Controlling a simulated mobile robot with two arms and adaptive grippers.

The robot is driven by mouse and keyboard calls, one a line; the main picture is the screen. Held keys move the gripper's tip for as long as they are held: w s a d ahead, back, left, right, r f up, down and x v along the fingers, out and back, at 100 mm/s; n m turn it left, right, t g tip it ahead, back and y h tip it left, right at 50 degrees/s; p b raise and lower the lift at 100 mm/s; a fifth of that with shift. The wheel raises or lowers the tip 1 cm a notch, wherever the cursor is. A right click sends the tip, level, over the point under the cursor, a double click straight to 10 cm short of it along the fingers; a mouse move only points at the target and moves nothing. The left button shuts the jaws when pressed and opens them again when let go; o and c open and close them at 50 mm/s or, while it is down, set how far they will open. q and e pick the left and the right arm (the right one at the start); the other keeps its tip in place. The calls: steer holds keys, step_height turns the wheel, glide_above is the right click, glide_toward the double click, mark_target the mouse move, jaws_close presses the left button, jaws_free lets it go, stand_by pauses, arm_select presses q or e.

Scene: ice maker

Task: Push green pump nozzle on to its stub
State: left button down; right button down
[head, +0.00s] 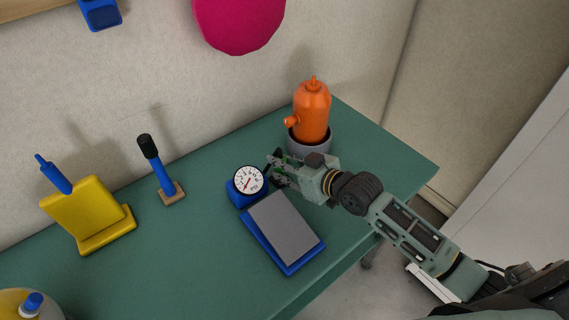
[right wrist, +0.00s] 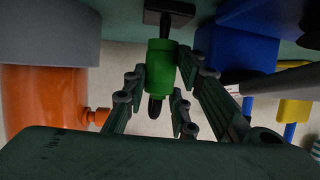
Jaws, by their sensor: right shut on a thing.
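My right gripper (head: 272,168) is at the back of the green table, between the dial scale and the orange pump. In the right wrist view my right gripper (right wrist: 157,85) has its fingers on both sides of a green cylindrical nozzle (right wrist: 161,58) and is shut on it. A black tip (right wrist: 155,107) sticks out at one end of the nozzle. At its other end a dark rod (right wrist: 167,28) meets a dark flat base at the table. I cannot tell whether the rod is the stub. In the head view the nozzle is mostly hidden by the gripper.
The orange pump (head: 312,110) stands in a grey round base (head: 310,143) close behind my right gripper. A blue scale with a grey plate (head: 284,228) and a white dial (head: 248,179) is close in front. A black-and-blue handle (head: 158,167) and a yellow stand (head: 85,212) are further left.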

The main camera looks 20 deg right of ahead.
steer(key=shift+f+b, duration=0.45)
steer(key=shift+f, duration=0.6)
steer(key=c, duration=1.4)
jaws_free()
steer(key=shift+o, duration=0.2)
steer(key=v, duration=1.2)
steer(key=shift+s, duration=0.1)
